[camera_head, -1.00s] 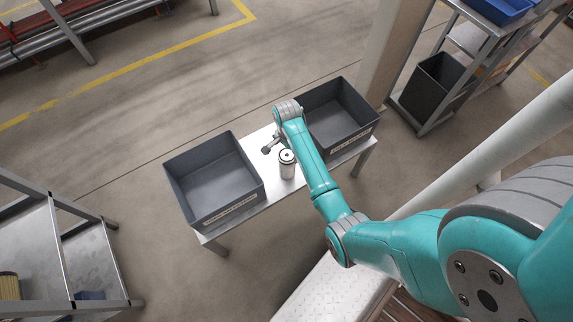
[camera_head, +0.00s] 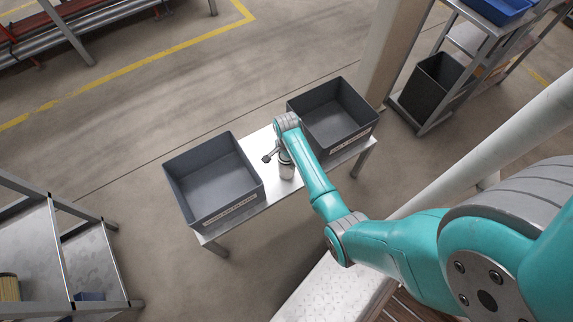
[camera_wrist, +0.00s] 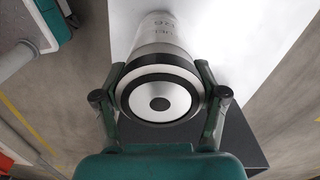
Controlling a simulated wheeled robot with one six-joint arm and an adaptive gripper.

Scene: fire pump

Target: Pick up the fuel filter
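The fuel filter (camera_head: 287,171) is a silver cylinder with a dark band near its top. It stands upright on a small metal table (camera_head: 262,142) between two grey bins, and my arm partly covers it in the head view. In the wrist view the filter (camera_wrist: 160,98) shows its round end with a black ring, a pale disc and a dark centre. My gripper (camera_wrist: 160,72) is open around it, one finger at each side of the ring. The fingers are very close to the filter; contact cannot be made out.
A grey bin (camera_head: 188,160) stands left of the filter and another grey bin (camera_head: 368,112) stands right of it on the same table. Shelving (camera_head: 55,235) is at the lower left. A pale post (camera_head: 393,50) rises behind the right bin.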

